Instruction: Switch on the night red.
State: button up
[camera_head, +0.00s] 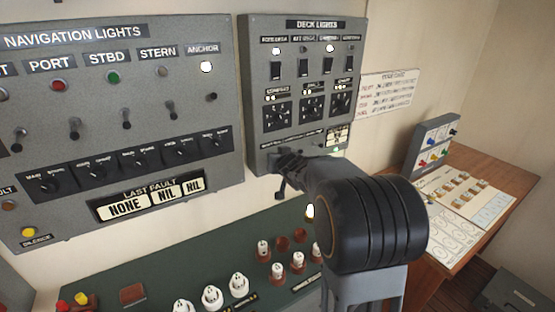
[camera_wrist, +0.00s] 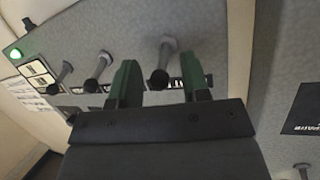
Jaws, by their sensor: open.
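The grey DECK LIGHTS panel (camera_head: 257,75) hangs on the wall, with my gripper (camera_head: 285,172) at its lower left edge. No label reading night red is legible in either view. In the wrist view, a row of toggle levers with dark tips runs along the panel. My gripper (camera_wrist: 160,82) is open, its two green fingers apart. One toggle lever (camera_wrist: 164,62) shows between the fingers. Other levers (camera_wrist: 97,68) stand to the left. My arm hides part of the panel's lower edge in the head view.
The NAVIGATION LIGHTS panel (camera_head: 120,112) is close on the left. A green console (camera_head: 150,272) with white knobs lies below. A green lamp (camera_wrist: 14,53) is lit by a label plate (camera_wrist: 36,74). A wooden desk (camera_head: 497,172) stands at right.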

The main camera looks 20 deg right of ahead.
jog(key=p+v, duration=0.1)
jog(key=v, duration=1.2)
jog(key=shift+s+r, duration=0.2)
jog(key=shift+s, duration=0.2)
jog(key=s+d+f+g+h, duration=0.4)
jog(key=s+f+g, duration=0.2)
jog(key=s+f, duration=0.1)
jog(key=s+a+f+n+g+y+b, duration=0.1)
jog(key=s+a+f+y+b, duration=0.1)
jog(key=s+a, duration=0.3)
jog(key=s+a+f+n+g+y+b, duration=0.1)
jog(key=s+a, duration=0.4)
jog(key=a, duration=0.5)
jog(key=f+g+y+b, duration=0.1)
jog(key=f+y, duration=0.1)
jog(key=shift+n+g+y, duration=0.3)
